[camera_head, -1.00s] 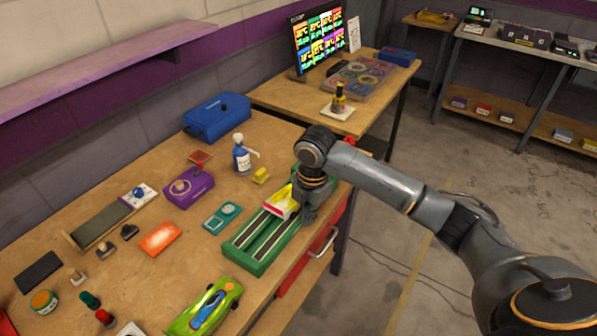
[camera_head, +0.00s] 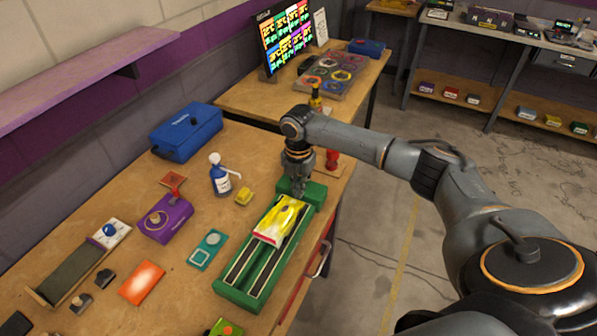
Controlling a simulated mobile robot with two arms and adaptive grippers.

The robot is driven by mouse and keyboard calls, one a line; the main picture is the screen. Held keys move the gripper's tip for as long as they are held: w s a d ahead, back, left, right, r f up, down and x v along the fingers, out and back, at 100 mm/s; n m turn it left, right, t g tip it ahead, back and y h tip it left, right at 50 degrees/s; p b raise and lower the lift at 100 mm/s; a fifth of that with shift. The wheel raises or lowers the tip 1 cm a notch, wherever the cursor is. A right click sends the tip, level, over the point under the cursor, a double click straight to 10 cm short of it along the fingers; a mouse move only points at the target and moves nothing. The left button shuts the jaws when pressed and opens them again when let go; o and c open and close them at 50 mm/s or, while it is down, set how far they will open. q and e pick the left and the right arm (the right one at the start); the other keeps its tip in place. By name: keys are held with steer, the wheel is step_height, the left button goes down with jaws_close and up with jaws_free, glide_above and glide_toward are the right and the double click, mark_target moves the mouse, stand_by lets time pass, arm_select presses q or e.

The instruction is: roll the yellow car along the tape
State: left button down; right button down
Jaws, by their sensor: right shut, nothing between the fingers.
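The yellow car (camera_head: 279,221), with white and red at its near end, sits on the green slot track (camera_head: 231,292), towards the track's far end. The track has two dark lanes with pale tape-like strips (camera_head: 262,268) along them. My right gripper (camera_head: 298,192) is shut and empty, pointing down at the far end of the car, over the track's far green block. I cannot tell whether its fingertips touch the car. My left gripper is not in view.
A teal device (camera_head: 207,250), a purple box (camera_head: 164,219), a blue-and-white bottle (camera_head: 221,178) and a small yellow block (camera_head: 244,196) stand left of the track. A blue toolbox (camera_head: 186,132) is behind. The table's edge runs close right of the track.

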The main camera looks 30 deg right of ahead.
mark_target(288, 207)
steer(key=s+a+p, duration=0.1)
steer(key=s+a, duration=0.1)
steer(key=a, duration=0.1)
steer(key=shift+s+a+r+p, duration=0.15)
steer(key=shift+s+a+p, duration=0.1)
steer(key=shift+p, duration=0.1)
steer(key=shift+w, duration=0.15)
steer(key=shift+s+a+p, duration=0.25)
steer(key=shift+a+p, duration=0.1)
steer(key=shift+p, duration=0.15)
steer(key=shift+s+a+p, duration=0.3)
steer(key=shift+a+p, duration=0.25)
steer(key=shift+a, duration=0.05)
